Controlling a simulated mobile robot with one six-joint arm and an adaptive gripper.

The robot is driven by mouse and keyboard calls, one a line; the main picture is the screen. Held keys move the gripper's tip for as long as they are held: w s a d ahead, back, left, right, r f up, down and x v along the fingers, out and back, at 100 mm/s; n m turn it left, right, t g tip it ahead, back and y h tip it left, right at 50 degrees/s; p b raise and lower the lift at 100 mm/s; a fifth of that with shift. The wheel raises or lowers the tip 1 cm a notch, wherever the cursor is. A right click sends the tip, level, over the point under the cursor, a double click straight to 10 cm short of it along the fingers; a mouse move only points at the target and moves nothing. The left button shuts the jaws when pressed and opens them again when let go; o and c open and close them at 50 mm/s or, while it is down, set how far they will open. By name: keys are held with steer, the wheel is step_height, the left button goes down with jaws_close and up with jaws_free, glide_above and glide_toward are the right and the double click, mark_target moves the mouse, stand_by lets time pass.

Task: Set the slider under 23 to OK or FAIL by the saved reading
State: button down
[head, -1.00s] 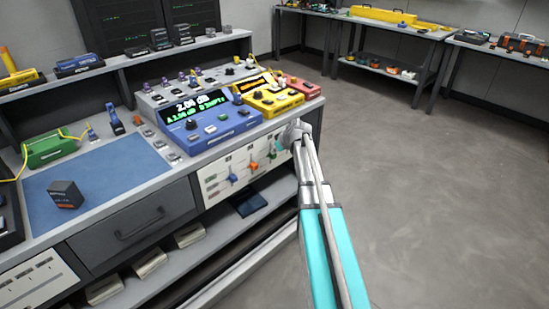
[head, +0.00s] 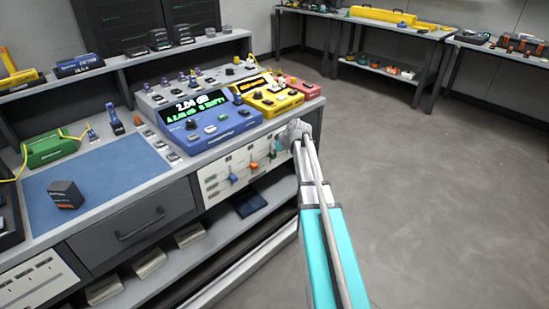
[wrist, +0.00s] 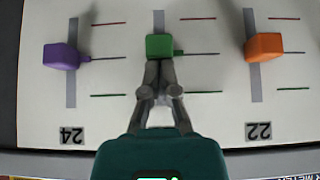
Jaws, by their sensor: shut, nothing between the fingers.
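In the wrist view, which shows the panel upside down, a green slider knob (wrist: 159,46) sits in the middle slot, between the slots labelled 24 and 22. The label under it is hidden by my gripper. The knob is near the grey middle mark, between a red and a green mark. My gripper (wrist: 159,70) is shut and empty, its fingertips at the knob's near edge; contact cannot be told. In the head view my gripper (head: 297,132) is at the right part of the slider panel (head: 212,186). A blue meter (head: 211,127) reads about 2.04 dB, with smaller text below.
A purple knob (wrist: 61,56) and an orange knob (wrist: 265,47) flank the green one, both near their middle marks. The bench top above holds a yellow device (head: 270,99) and a red device (head: 300,88). Open floor (head: 430,190) lies to the right.

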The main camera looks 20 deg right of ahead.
steer(key=shift+f+b, duration=1.3)
steer(key=shift+r+p, duration=0.65)
steer(key=shift+s, duration=0.15)
stand_by(0.6)
steer(key=s+d, duration=0.2)
steer(key=s, duration=0.4)
steer(key=shift+s+d, duration=0.15)
steer(key=shift+d, duration=0.05)
stand_by(0.5)
stand_by(0.5)
steer(key=s+a+f+m+g+h, duration=0.15)
steer(key=s+a+g, duration=0.25)
steer(key=s+a, duration=0.75)
steer(key=s+a+f+m+g+h, duration=0.1)
steer(key=s+a+f+m+g, duration=0.15)
steer(key=s+a, duration=0.9)
step_height(320, 180, up, 27)
steer(key=w+a+p, duration=0.1)
steer(key=p, duration=2.6)
steer(key=shift+g, duration=0.35)
